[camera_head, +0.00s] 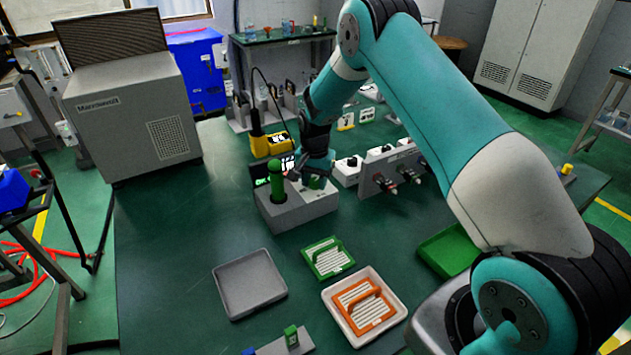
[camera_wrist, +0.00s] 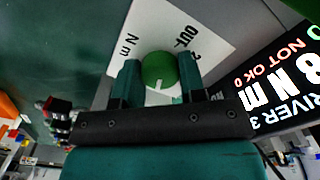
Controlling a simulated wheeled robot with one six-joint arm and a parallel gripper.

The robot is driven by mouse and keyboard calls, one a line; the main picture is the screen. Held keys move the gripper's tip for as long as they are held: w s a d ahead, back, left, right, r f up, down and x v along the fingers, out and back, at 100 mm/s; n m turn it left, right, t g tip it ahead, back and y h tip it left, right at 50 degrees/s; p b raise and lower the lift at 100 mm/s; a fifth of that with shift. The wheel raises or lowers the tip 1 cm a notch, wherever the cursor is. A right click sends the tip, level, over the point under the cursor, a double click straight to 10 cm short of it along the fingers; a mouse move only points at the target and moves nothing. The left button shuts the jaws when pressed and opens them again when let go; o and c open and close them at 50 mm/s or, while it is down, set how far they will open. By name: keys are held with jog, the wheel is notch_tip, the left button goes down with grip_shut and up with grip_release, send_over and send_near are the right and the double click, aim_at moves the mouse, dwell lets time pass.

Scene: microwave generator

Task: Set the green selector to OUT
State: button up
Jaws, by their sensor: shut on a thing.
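The green selector (camera_wrist: 160,68) is a round knob on a pale plate (camera_wrist: 200,60) in the wrist view. My gripper (camera_wrist: 158,82) has one finger on each side of it and is shut on it. "OUT" is printed on the plate beyond the knob, slightly right, and "N m" to the left. A short white mark shows on the knob's near side, toward my gripper. Which label it stands for I cannot tell. In the head view my gripper (camera_head: 309,180) is over the right part of a grey box (camera_head: 300,212) and mostly hides the selector.
A green upright handle (camera_head: 276,182) stands in the box, left of my gripper. A dark display (camera_wrist: 285,80) reading "NOT OK" is close by. A yellow tool (camera_head: 268,145) is behind, and a grey panel with plugs (camera_head: 392,170) is at right. Trays (camera_head: 250,283) lie in front.

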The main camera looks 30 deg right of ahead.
jog(key=n+b, duration=0.1)
jog(key=n, duration=0.3)
jog(key=shift+n, duration=0.3)
jog(key=n+b, duration=0.1)
jog(key=n, duration=0.2)
jog(key=shift+n, duration=0.3)
jog(key=n, duration=0.4)
jog(key=shift+n, duration=0.3)
jog(key=n+b, duration=0.1)
jog(key=n, duration=0.2)
jog(key=shift+n, duration=0.3)
jog(key=n, duration=1.3)
jog(key=shift+w+n+b, duration=0.1)
jog(key=shift+n+b, duration=0.2)
jog(key=shift+b, duration=0.1)
jog(key=o, duration=0.9)
